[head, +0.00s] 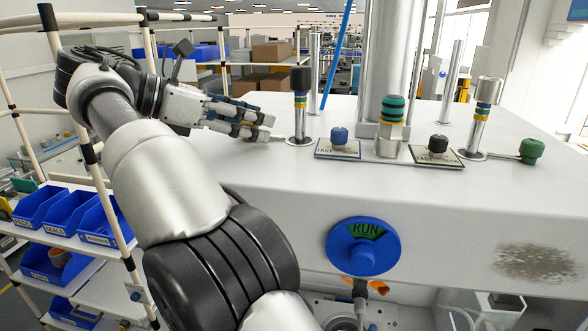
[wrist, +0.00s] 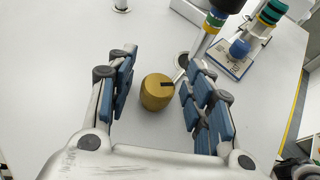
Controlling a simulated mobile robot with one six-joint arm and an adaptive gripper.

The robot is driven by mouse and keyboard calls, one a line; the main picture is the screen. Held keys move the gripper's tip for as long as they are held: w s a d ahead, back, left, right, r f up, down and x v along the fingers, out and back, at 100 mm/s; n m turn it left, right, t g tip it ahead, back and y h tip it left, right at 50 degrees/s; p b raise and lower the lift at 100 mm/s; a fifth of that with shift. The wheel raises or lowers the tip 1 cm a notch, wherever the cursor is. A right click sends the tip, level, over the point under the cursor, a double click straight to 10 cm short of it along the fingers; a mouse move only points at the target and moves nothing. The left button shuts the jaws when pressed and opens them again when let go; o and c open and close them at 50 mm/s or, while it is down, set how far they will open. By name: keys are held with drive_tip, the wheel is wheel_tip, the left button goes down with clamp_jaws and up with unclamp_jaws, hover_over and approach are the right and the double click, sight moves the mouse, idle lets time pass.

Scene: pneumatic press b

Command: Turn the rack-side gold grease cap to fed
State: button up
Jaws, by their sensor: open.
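The gold grease cap (wrist: 156,94) shows in the wrist view as a short round knob with a dark mark on its upper right edge. A thin stem runs from it toward the base of a banded post. In the head view my gripper (head: 266,128) is low over the press top, left of the black-capped post (head: 300,105). The gold cap is hidden there.
Beside the post are a blue knob (head: 340,134) on a plate, a green-topped fitting (head: 391,112), a black knob (head: 438,143), a silver-capped post (head: 483,105) and a green cap (head: 531,149). A blue RUN dial (head: 363,260) is on the front. Blue bins (head: 72,212) stand left.

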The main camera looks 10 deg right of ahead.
drive_tip(key=shift+n+t, duration=0.4)
drive_tip(key=shift+n, duration=0.1)
